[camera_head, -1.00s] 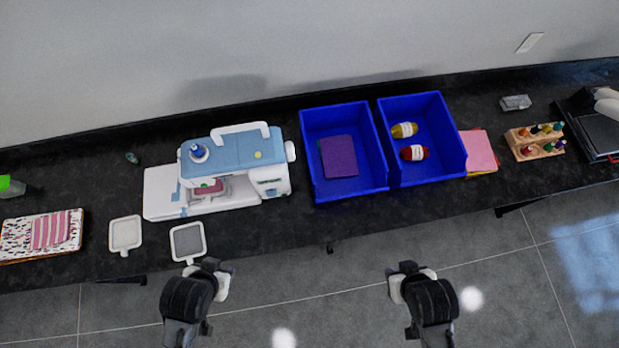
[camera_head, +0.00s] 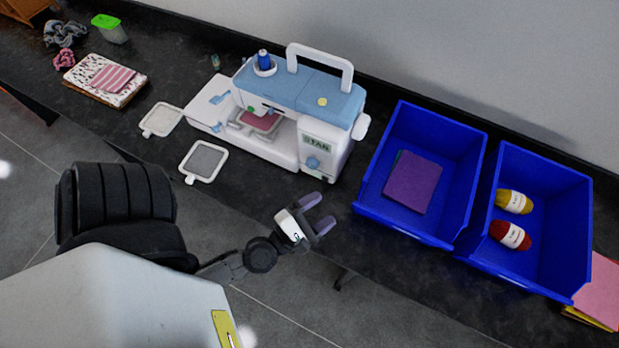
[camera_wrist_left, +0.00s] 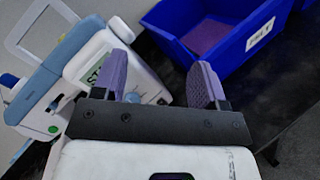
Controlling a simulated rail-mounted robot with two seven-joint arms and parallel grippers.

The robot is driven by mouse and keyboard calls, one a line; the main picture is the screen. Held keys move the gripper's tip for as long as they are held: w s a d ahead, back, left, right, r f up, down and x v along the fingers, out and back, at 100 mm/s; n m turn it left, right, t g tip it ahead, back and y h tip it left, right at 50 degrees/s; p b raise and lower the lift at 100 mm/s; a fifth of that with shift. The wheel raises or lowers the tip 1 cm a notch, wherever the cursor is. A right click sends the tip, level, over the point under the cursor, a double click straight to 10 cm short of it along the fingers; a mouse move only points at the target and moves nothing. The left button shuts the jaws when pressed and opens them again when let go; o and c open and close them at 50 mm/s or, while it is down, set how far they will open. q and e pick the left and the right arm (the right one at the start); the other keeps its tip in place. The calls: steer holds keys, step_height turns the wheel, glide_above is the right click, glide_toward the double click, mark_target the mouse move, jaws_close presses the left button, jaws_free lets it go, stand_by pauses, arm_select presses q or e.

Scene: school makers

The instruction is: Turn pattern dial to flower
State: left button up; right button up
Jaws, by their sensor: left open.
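A blue and white sewing machine (camera_head: 290,105) stands on the dark counter. A blue dial (camera_head: 312,163) sits low on the right end of its front, under a small display (camera_head: 318,144). My left gripper (camera_head: 319,210) is open and empty, in front of and below the dial, apart from the machine. The dial's setting is too small to read. My right gripper is out of view.
Blue bins stand right of the machine: one (camera_head: 450,215) holds purple cloth, the other (camera_head: 568,262) yarn. Embroidery hoops (camera_head: 204,162) lie left of the machine, near the front edge.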

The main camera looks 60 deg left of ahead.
mark_target(311, 166)
arm_select(q)
steer(key=s+a+f+n+g+y+b, duration=0.5)
steer(key=a+f+n+y, duration=0.25)
steer(key=f+n, duration=0.35)
steer(key=w+a, duration=0.2)
steer(key=w, duration=0.1)
steer(key=w+a+n+p, duration=0.1)
steer(key=w+a, duration=0.2)
steer(key=w+a+n+y, duration=0.1)
steer(key=w+a, duration=0.1)
steer(key=w, duration=0.1)
steer(key=shift+a+r+p, duration=0.2)
steer(key=shift+a+p, duration=0.05)
steer(key=shift+p, duration=0.15)
steer(key=shift+x, duration=0.85)
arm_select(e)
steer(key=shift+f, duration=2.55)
arm_select(q)
steer(key=c, duration=0.9)
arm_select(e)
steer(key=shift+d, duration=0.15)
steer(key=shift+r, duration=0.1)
